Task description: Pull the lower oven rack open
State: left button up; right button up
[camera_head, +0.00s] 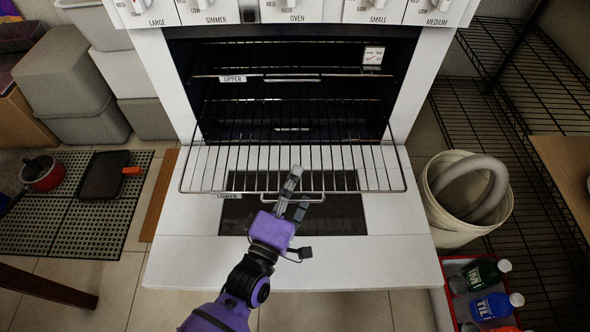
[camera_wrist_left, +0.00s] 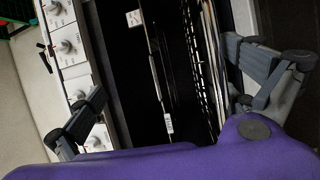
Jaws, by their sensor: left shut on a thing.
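The lower oven rack (camera_head: 225,165) is a dark wire grid that sticks out of the oven over the open door. Its small front handle (camera_head: 318,200) is partly hidden by my left gripper. My left gripper (camera_head: 294,194) reaches up from below, with its grey fingers at the handle, and is shut on it. In the left wrist view my left gripper's fingers (camera_wrist_left: 172,92) stand at either side, and the contact itself does not show. The oven (camera_head: 425,90) is white with a dark inside. My right gripper is in neither view.
The upper rack (camera_head: 340,77) is inside the oven. The open oven door (camera_head: 190,250) lies flat below the lower rack. A bin (camera_head: 450,230) with a grey hose and a red crate (camera_head: 447,305) of bottles stand at right. A pan (camera_head: 42,173) lies at left.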

pick_arm(q)
jog(key=shift+w+a+r, duration=0.1)
jog(key=shift+w+r, duration=0.1)
jog(key=shift+r, duration=0.4)
jog(key=shift+s+r, duration=0.1)
jog(key=shift+s, duration=0.1)
jog(key=shift+c, duration=0.6)
jog(key=shift+s+a, duration=0.1)
jog(key=shift+s, duration=0.1)
jog(key=shift+c, duration=0.5)
jog(key=shift+s+a+f, duration=0.1)
jog(key=shift+s+f, duration=0.1)
jog(key=shift+f, duration=0.05)
jog(key=shift+c, duration=0.6)
jog(key=shift+p+v, duration=0.35)
jog(key=shift+v, duration=2.1)
jog(key=shift+c, duration=1.4)
jog(key=shift+s+f, duration=0.15)
jog(key=shift+s, duration=0.25)
jog(key=c, duration=0.6)
jog(key=shift+s+f, duration=0.15)
jog(key=shift+s, duration=0.2)
jog(key=shift+c, duration=0.8)
jog(key=shift+s+a+f, duration=0.2)
jog(key=shift+s+a, duration=0.05)
jog(key=shift+s, duration=0.2)
jog(key=shift+s+a+f, duration=0.2)
jog(key=shift+s, duration=0.2)
